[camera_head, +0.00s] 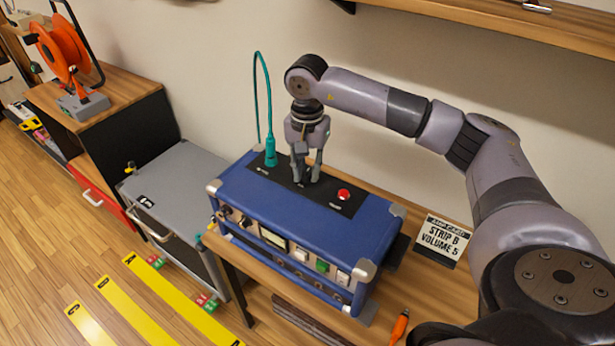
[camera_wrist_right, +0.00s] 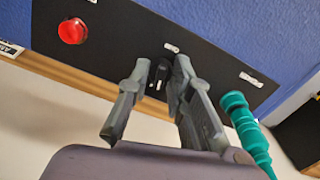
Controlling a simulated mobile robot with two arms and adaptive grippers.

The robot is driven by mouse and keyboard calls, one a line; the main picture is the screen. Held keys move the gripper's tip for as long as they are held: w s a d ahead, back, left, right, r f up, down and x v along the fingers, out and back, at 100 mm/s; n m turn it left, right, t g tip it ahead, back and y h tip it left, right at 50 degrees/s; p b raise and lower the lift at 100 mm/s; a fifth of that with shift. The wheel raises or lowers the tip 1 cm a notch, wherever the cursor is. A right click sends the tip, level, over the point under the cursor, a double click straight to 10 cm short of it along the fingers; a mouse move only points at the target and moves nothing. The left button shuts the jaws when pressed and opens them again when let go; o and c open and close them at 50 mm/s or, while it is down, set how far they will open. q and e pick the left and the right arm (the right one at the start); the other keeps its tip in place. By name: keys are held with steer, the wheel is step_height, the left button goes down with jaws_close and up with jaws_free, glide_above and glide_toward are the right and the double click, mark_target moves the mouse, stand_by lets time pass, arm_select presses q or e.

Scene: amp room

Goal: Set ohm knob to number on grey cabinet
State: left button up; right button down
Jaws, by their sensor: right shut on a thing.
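A blue amp (camera_head: 310,222) stands on a wooden bench, with a black panel (camera_head: 335,197) on its top. My right gripper (camera_head: 307,180) points down at the middle of this panel, shut on a small dark knob (camera_wrist_right: 160,76) that its fingers mostly hide. In the right wrist view the gripper (camera_wrist_right: 161,68) has one finger on each side of the knob. White marks lie beside it, too small to read. The grey cabinet (camera_head: 185,180) stands left of the amp. Its black label (camera_head: 145,201) bears a white character that I cannot read surely. My left gripper is not in view.
A teal plug (camera_head: 270,152) with a cable stands in the panel left of my gripper; a red button (camera_head: 344,194) is at right. A card (camera_head: 443,238) reads "STRIP B VOLUME 5". An orange-handled tool (camera_head: 399,326) lies at the bench front. A shelf (camera_head: 500,22) hangs above.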

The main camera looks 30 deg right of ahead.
mark_target(307, 171)
steer(key=n+b, duration=0.2)
steer(key=n, duration=0.1)
steer(key=shift+w+n, duration=0.1)
steer(key=shift+n, duration=0.2)
steer(key=shift+r+n+b, duration=0.1)
steer(key=shift+n+b, duration=0.8)
steer(key=shift+n, duration=0.9)
steer(key=c, duration=1.4)
jaws_free()
steer(key=shift+r, duration=0.15)
step_height(307, 171, up, 12)
steer(key=shift+f, duration=0.2)
